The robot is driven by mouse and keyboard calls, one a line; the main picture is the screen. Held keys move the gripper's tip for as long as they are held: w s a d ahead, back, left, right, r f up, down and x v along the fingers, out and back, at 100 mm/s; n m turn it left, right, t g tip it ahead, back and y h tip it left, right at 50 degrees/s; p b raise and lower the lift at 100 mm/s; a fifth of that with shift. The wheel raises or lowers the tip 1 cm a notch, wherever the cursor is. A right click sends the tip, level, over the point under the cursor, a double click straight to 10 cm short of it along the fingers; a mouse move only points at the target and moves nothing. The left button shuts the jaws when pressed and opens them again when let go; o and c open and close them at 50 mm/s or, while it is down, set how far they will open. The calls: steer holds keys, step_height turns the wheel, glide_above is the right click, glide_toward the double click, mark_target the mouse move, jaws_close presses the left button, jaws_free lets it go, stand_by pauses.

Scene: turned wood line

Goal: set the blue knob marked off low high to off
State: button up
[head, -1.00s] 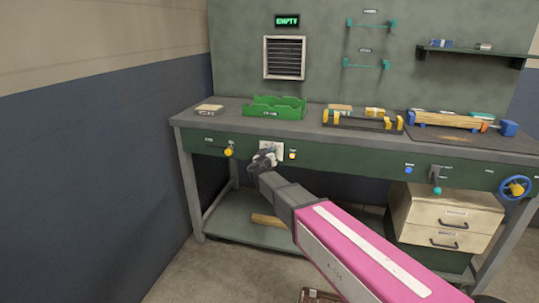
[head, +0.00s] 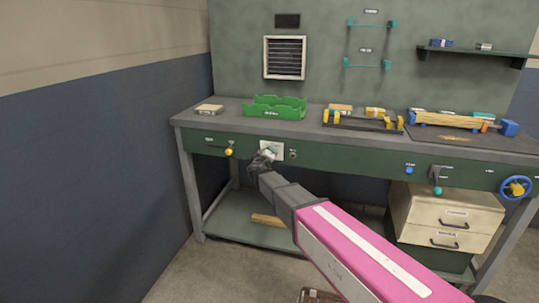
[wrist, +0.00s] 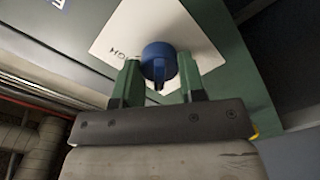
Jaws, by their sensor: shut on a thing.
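The blue knob (wrist: 158,58) sits on a white plate (wrist: 122,30) in the wrist view. Its narrow ridge points toward my gripper's palm. Letters, seemingly part of "HIGH", show on the plate left of the knob; the other marks are hidden or out of view. My gripper (wrist: 157,80) has its two green fingers on either side of the knob, shut on it. In the head view my gripper (head: 265,156) is at the white plate (head: 277,148) on the bench's green front, and it hides the knob.
A small dark indicator (head: 293,154) is right of the plate, and a yellow knob (head: 228,152) is to its left. A green tray (head: 275,112) stands on the bench above. A dark display (head: 287,20) hangs on the back panel. The floor left of the bench is clear.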

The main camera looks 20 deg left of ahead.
steer(key=shift+n, duration=0.3)
steer(key=o, duration=0.9)
steer(key=shift+s, duration=0.1)
steer(key=s, duration=1)
steer(key=shift+s, duration=0.35)
